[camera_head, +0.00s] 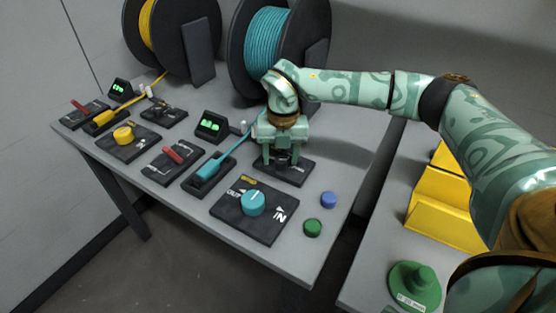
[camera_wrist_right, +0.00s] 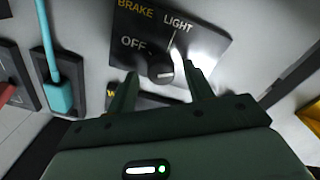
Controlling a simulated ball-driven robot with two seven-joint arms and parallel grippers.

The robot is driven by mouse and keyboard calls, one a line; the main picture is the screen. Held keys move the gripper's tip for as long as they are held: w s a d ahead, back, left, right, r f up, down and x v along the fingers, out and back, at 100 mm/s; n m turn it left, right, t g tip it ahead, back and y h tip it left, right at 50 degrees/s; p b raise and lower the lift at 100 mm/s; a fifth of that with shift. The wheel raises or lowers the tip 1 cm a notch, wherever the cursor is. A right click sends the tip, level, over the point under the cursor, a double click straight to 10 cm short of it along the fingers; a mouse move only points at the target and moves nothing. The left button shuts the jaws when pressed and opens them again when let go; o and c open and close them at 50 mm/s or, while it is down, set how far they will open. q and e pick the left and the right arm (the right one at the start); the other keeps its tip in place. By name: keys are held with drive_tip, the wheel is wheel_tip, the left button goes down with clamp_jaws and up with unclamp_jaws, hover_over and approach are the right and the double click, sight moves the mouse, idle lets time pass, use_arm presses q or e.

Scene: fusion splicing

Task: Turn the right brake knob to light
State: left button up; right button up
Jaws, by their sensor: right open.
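The right brake knob (camera_wrist_right: 161,68) is a round black knob on a dark plate (camera_wrist_right: 207,42) lettered BRAKE, OFF and LIGHT. A white line on the plate runs down from LIGHT toward the knob. I cannot tell for sure which label the knob points at. My right gripper (camera_wrist_right: 163,84) is open, with one finger on each side of the knob and visible gaps between. In the head view my right gripper (camera_head: 281,158) points down over the brake plate (camera_head: 296,176) and hides most of it. My left gripper is not in view.
A cyan IN/OUT knob (camera_head: 253,203) on a black panel, a blue button (camera_head: 329,199) and a green button (camera_head: 313,228) stand nearer. A cyan spool (camera_head: 272,45) stands behind the arm. A cyan connector (camera_head: 208,168) lies left. A yellow bin (camera_head: 440,215) stands at right.

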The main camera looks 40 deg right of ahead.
drive_tip(key=shift+d+f, duration=0.1)
drive_tip(key=shift+f, duration=0.35)
drive_tip(key=shift+r, duration=0.1)
drive_tip(key=c, duration=1)
